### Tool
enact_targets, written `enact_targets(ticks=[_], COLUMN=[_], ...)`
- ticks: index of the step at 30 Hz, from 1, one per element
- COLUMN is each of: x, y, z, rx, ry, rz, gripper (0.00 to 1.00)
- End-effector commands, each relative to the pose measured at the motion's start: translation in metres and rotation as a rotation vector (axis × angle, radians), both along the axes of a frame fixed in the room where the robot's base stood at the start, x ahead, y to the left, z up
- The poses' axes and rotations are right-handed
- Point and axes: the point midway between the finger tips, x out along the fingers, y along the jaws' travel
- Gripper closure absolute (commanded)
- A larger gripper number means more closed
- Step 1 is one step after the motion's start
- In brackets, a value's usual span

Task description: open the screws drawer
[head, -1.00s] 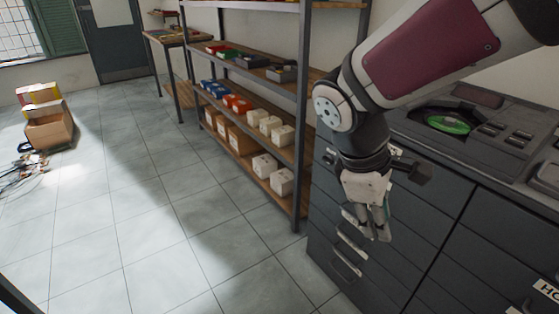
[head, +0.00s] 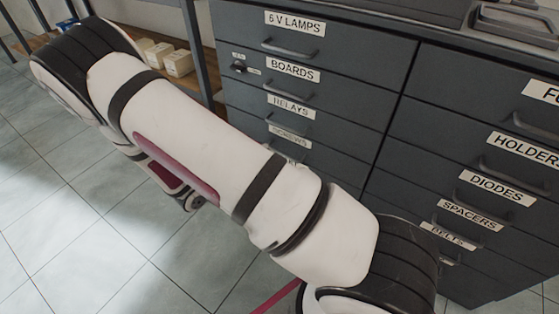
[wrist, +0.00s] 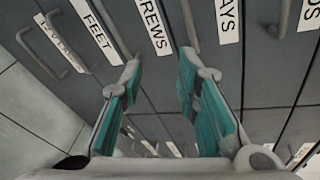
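The screws drawer (head: 290,137) is in the left column of the dark grey cabinet in the head view, below the relays drawer; it looks shut, and my arm hides its lower part. In the wrist view the screws label (wrist: 153,25) shows partly, turned sideways, just beyond the fingertips. A bar handle (wrist: 112,28) lies left of that label, near the left fingertip. My gripper (wrist: 159,68) is open, its two teal-padded fingers apart with nothing between them. It points at the drawer fronts; whether it touches them I cannot tell. The head view does not show the gripper.
The relays drawer (head: 290,105) is above and the feet drawer (wrist: 95,30) beside it in the wrist view. A second drawer column (head: 490,190) stands right. A shelf with white boxes (head: 178,62) is left; tiled floor is clear.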

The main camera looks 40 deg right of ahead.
Motion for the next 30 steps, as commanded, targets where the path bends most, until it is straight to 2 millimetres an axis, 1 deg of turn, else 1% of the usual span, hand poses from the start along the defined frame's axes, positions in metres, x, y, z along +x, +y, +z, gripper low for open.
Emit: enact_targets(ticks=[1, 3, 6, 7, 11, 14, 17, 27, 30], x=[0.004, 0.008, 0.012, 0.013, 0.015, 0.018, 0.022, 0.044, 0.05], y=[0.0, 0.001, 0.002, 0.003, 0.001, -0.007, -0.021, -0.082, -0.098], z=[-0.027, -0.048, -0.07, -0.074, -0.084, -0.087, -0.09, -0.104, -0.107], rx=[-0.037, -0.077, -0.118, -0.126, -0.146, -0.148, -0.147, -0.145, -0.145], ry=[0.069, 0.148, 0.226, 0.242, 0.28, 0.283, 0.282, 0.279, 0.28], rz=[0.055, 0.12, 0.185, 0.198, 0.229, 0.231, 0.228, 0.226, 0.226], gripper=[0.71, 0.71, 0.71, 0.71, 0.71, 0.71, 0.71, 0.71, 0.71])
